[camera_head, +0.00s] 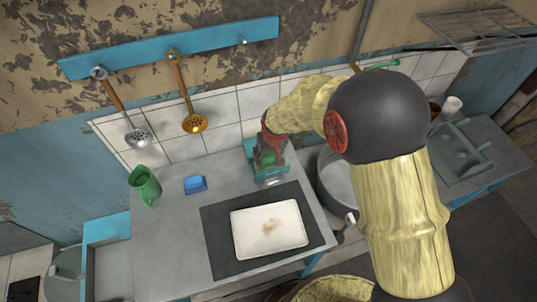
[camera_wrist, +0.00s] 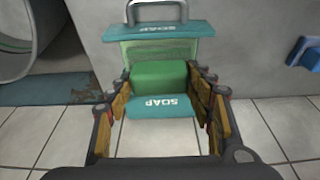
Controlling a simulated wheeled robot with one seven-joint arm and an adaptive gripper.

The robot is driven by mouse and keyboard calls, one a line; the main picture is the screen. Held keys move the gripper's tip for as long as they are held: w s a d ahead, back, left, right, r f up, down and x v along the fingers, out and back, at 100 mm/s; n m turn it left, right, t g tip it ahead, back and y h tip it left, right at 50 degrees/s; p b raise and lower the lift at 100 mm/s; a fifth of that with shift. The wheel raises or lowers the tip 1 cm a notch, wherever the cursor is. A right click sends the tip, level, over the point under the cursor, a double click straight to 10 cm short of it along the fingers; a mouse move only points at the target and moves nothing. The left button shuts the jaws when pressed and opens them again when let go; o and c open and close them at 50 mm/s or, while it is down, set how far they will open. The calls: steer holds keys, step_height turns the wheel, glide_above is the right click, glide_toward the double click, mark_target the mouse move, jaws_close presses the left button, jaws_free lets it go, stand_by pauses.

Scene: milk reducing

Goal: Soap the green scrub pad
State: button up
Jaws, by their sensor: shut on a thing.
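The green scrub pad (camera_wrist: 159,77) sits between the two fingers of my gripper (camera_wrist: 160,84) in the wrist view. My gripper is shut on it. A teal soap dispenser (camera_wrist: 158,31) with a metal loop is just beyond the pad. Two of its teal panels read SOAP, one beyond the pad and one on the near side (camera_wrist: 160,105). The pad is at the dispenser; I cannot tell if it presses on it. In the head view my gripper (camera_head: 268,145) is over the dispenser (camera_head: 271,178), partly hiding the pad (camera_head: 265,158).
A blue sponge (camera_head: 195,184) and green jug (camera_head: 145,185) stand left of the dispenser. A stained white tray (camera_head: 269,230) lies on a dark mat (camera_head: 218,255) in front. A metal pot (camera_head: 338,180) is at the right. Ladles (camera_head: 194,122) hang behind.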

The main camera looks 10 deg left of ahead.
mark_target(269, 154)
steer(key=shift+s+f, duration=0.1)
steer(key=shift+f, duration=0.5)
stand_by(1.3)
steer(key=shift+r+p, duration=1.9)
steer(key=shift+r, duration=1.7)
